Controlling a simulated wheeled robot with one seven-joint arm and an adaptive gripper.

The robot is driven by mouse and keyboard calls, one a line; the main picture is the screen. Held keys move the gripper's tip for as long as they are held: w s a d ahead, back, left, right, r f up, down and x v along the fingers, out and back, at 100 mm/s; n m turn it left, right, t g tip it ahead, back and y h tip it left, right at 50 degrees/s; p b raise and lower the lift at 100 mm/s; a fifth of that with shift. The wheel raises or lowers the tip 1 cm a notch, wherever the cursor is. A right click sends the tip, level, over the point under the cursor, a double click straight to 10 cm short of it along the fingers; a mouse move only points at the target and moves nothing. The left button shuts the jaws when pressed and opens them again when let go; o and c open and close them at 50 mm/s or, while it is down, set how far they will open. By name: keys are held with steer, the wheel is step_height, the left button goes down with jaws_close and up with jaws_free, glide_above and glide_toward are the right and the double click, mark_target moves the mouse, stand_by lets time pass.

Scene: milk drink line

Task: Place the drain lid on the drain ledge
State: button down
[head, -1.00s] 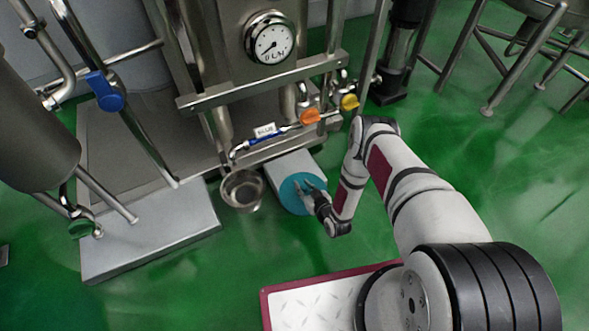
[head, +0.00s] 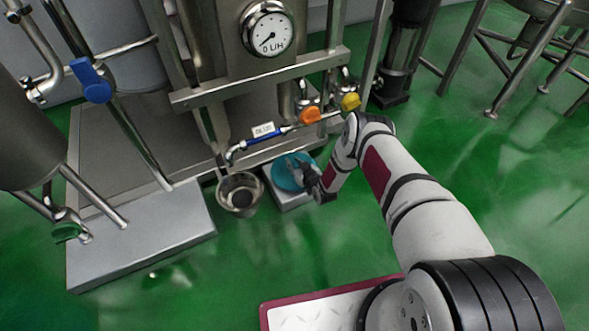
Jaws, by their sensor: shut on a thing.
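The drain lid (head: 284,180) is a round teal-blue disc. My gripper (head: 301,170) is shut on it from the right and covers part of its face. The lid appears over a small grey block (head: 291,201), which looks like the drain ledge. The block's front shows below the lid, and much of its top is hidden. I cannot tell whether the lid touches the block or hangs just above it. A round steel drain bowl (head: 240,209) with a dark centre stands just left of the block.
A blue-handled pipe (head: 262,140) with a small label runs close behind the lid. Orange (head: 310,116) and yellow (head: 351,101) valve knobs are behind to the right. A large grey plinth (head: 140,235) stands at left. Green floor is clear in front and to the right.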

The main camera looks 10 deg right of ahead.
steer(key=shift+f+b, duration=0.3)
steer(key=shift+f, duration=0.55)
steer(key=shift+f, duration=0.15)
steer(key=c, duration=1.3)
jaws_free()
steer(key=shift+c, duration=0.2)
